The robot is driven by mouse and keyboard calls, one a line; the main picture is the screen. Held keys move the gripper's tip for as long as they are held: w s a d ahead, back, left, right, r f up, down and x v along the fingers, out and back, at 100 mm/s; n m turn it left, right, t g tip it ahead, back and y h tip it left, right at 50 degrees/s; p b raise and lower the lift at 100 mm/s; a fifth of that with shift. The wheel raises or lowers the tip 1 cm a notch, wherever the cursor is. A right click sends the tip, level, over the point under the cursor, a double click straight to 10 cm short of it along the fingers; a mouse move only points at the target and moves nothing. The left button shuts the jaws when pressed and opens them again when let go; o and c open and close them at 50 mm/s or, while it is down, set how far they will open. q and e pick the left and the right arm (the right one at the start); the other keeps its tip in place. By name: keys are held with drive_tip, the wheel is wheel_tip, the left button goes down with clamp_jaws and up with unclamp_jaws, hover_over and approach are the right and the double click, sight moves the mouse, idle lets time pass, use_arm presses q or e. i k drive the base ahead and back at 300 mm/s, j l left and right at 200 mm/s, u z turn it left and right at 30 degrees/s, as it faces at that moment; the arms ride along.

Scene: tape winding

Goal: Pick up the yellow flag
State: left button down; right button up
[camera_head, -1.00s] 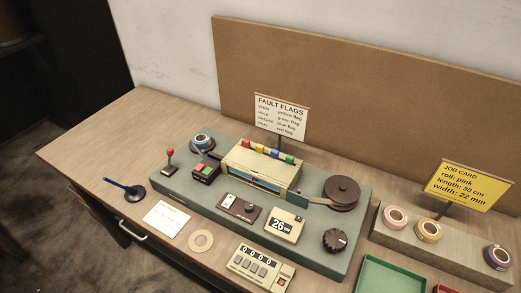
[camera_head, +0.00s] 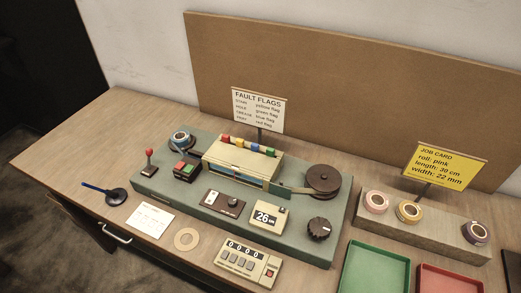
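The yellow flag (camera_head: 241,143) appears as a small yellow block in a row of small coloured blocks on top of the cream box (camera_head: 240,165) of the machine. A red block (camera_head: 226,140) is to its left and a blue block (camera_head: 255,148) to its right. The blocks are small, so their exact shape is hard to tell. A fault flags sign (camera_head: 259,110) stands behind the box and lists a yellow flag first. Neither of my grippers is in view.
The green machine base (camera_head: 290,240) carries a blue roll (camera_head: 180,139), a dark reel (camera_head: 323,180) and a black knob (camera_head: 319,229). A counter (camera_head: 246,262) lies in front. Tape rolls (camera_head: 408,211), a green tray (camera_head: 375,270) and a red tray (camera_head: 455,280) are at right. The left table end is clear.

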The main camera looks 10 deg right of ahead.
sight(240, 142)
drive_tip(key=i+j+z, duration=0.2)
drive_tip(key=j+z, duration=0.25)
drive_tip(key=j, duration=0.95)
drive_tip(key=j+z, duration=0.45)
drive_tip(key=j, duration=0.95)
